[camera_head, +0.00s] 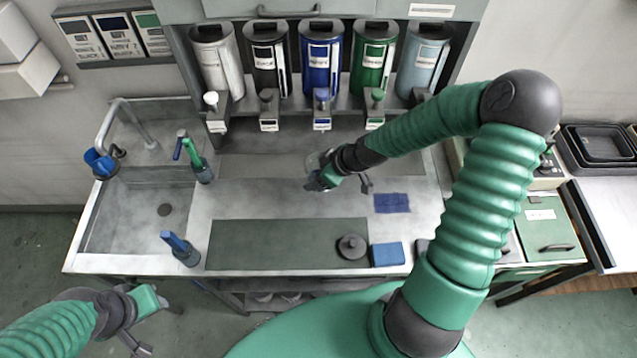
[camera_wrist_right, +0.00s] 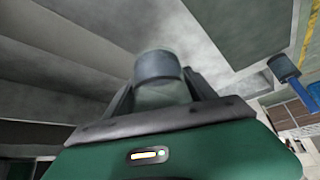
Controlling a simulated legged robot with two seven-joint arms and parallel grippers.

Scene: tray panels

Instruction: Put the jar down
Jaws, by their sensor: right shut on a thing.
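The jar (camera_wrist_right: 160,88) is a pale, see-through cylinder with a grey upper band in the right wrist view. My right gripper (camera_wrist_right: 158,100) is shut around it, and the palm hides its near part. In the head view the right gripper (camera_head: 324,178) is over the middle of the steel counter, and only a small glassy part of the jar (camera_head: 314,160) shows beside the fingers. I cannot tell whether the jar touches the counter. My left gripper (camera_head: 152,322) is empty, with its fingers apart, off the counter's front left.
A dark mat (camera_head: 270,245) lies at the counter front, with a round dark lid (camera_head: 351,248) at its right end. A blue sponge (camera_head: 387,254) and blue cloth (camera_head: 392,203) lie right. Several canisters (camera_head: 321,60) line the back.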

